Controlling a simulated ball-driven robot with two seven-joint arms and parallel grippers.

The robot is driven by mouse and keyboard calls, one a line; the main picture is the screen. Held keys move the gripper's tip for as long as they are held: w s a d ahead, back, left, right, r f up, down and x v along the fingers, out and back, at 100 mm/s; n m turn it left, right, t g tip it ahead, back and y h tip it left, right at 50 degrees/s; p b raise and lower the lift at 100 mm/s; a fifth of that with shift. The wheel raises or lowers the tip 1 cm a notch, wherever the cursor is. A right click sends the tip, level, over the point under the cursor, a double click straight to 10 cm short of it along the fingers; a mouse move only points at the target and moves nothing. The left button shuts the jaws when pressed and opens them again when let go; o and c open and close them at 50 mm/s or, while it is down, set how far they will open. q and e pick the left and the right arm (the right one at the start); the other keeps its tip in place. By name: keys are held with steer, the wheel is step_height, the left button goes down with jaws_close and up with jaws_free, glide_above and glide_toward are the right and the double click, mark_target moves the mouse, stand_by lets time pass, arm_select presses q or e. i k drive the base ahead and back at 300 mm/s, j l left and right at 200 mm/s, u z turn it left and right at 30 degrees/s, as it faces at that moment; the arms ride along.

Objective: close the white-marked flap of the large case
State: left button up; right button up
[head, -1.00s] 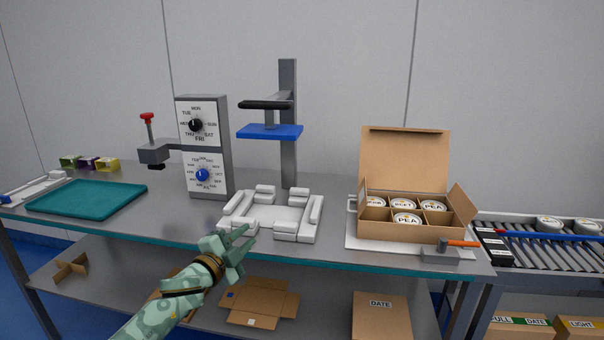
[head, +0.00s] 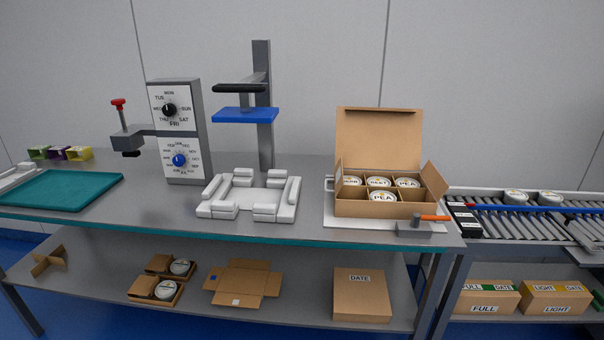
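A brown carton (head: 243,278) lies on the lower shelf with its flaps spread open. Its front flap (head: 236,301) carries a small white mark and lies folded outward. Its left flap (head: 214,277) carries a small blue mark and is also open. An open brown case (head: 378,207) stands on the bench with a tall raised lid and a side flap standing out at the right; I see no white mark on it. It holds several white cans labelled PEA and BEET. Neither of my grippers is in view.
A white padded cradle (head: 250,208) sits mid-bench below a blue press plate (head: 245,114). A dial post (head: 182,130) stands left of it. Small cartons with cans (head: 155,291) and a DATE box (head: 361,296) flank the open carton. A roller conveyor (head: 530,222) is at right.

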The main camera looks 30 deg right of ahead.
mark_target(338, 175)
steer(key=l+u, duration=0.3)
steer(key=l, duration=0.2)
steer(key=k+l+u, duration=0.1)
steer(key=l+u, duration=0.25)
steer(key=k+l+u, duration=0.1)
steer(key=l+u, duration=0.2)
steer(key=l, duration=0.3)
